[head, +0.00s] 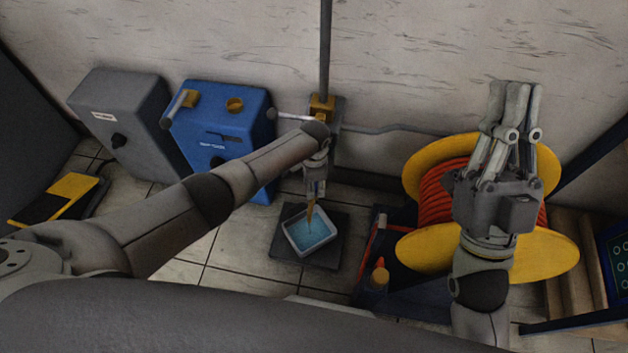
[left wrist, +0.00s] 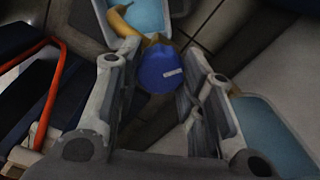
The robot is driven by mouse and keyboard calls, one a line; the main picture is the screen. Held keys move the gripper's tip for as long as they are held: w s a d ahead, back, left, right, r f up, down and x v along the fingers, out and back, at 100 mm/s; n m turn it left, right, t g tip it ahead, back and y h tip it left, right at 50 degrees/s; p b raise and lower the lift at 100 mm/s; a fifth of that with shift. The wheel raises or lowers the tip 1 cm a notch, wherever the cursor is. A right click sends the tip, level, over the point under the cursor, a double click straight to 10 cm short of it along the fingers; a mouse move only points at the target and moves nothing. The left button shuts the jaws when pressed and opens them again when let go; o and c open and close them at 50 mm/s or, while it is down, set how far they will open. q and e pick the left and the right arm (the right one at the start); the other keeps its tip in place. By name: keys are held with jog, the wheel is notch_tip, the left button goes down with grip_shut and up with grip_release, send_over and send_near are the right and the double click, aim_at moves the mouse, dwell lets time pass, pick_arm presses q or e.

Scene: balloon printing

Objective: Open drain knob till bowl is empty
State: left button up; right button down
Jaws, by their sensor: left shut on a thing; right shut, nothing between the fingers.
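The drain knob (left wrist: 162,68) is blue with a white mark and sits on a brass fitting in the left wrist view. My left gripper (head: 316,188) is shut on the knob, one finger on each side; in the head view my arm hides the knob. A brass spout (left wrist: 119,18) comes off the fitting. In the left wrist view a second pale-rimmed vessel (left wrist: 238,98) with blue liquid shows at the right. My right gripper (head: 512,92) is shut and empty, pointing up.
A blue box (head: 225,122) and a grey box (head: 118,105) stand against the wall at left. A yellow spool with orange cable (head: 428,160) is behind my right gripper. A dark tray with red-orange parts (head: 362,285) lies right of the bowl. Tiled floor is clear left of the bowl.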

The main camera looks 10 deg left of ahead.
pick_arm(q)
jog(key=n+p, duration=0.1)
jog(key=n, duration=0.3)
jog(key=shift+n+p, duration=0.3)
jog(key=shift+p, duration=0.1)
jog(key=shift+n, duration=0.9)
pick_arm(e)
jog(key=w+f+g+h, duration=0.2)
jog(key=w+f+g, duration=0.4)
jog(key=f, duration=0.3)
jog(key=shift+w+a+g+h, duration=0.2)
jog(key=shift+w+g+h, duration=0.05)
jog(key=shift+g+h, duration=0.05)
pick_arm(q)
jog(key=o, duration=1)
jog(key=shift+o, duration=0.2)
jog(key=shift+r, duration=0.1)
notch_tip(320, 180, up, 12)
